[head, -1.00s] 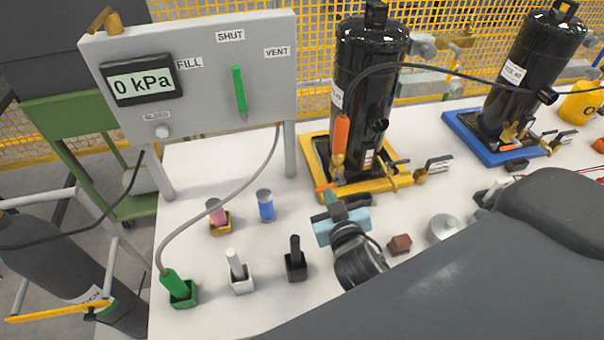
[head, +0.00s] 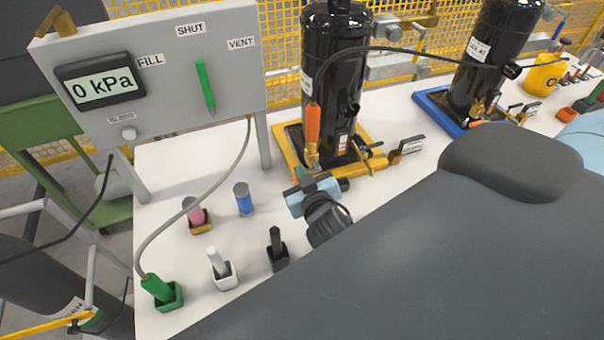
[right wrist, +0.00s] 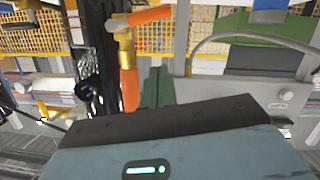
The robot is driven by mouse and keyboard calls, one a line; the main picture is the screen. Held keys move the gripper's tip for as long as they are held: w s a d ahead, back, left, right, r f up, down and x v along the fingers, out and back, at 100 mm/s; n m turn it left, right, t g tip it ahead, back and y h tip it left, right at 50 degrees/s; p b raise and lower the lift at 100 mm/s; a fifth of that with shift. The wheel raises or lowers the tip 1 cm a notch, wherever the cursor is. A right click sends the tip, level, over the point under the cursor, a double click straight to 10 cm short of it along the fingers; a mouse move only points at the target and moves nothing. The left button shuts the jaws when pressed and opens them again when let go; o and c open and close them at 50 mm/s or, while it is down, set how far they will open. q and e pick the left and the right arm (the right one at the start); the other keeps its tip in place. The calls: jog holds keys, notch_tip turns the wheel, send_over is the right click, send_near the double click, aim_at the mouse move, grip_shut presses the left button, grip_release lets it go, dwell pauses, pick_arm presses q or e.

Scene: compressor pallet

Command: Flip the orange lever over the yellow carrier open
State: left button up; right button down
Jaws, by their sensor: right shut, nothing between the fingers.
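The yellow carrier (head: 375,168) stands under a black compressor (head: 334,60). An upright orange handle (head: 313,124) stands on a brass fitting at its front left corner. In the right wrist view this handle (right wrist: 129,90) hangs down from the brass fitting (right wrist: 127,45). An orange lever (right wrist: 150,14) sticks out sideways from the fitting's other end; in the head view it is hard to make out behind my gripper. My right gripper (head: 302,174) is shut and empty at that corner. Its fingers (right wrist: 155,88) lie beside the orange handle; contact cannot be told. My left gripper is out of view.
A grey panel (head: 160,70) reading 0 kPa stands at left. A blue carrier (head: 435,103) with another compressor is at right. Coloured and black plugs in holders, such as the green one (head: 168,296), stand front left. A black hose crosses the compressor. My arm covers the front right.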

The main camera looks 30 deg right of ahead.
jog(key=w+f, duration=0.1)
jog(key=w+d+f, duration=0.1)
jog(key=w, duration=0.1)
jog(key=w+f, duration=0.1)
jog(key=shift+w+d+f, duration=0.1)
jog(key=shift+w+d, duration=0.05)
jog(key=shift+d, duration=0.25)
jog(key=shift+s+f, duration=0.65)
jog(key=shift+f, duration=0.1)
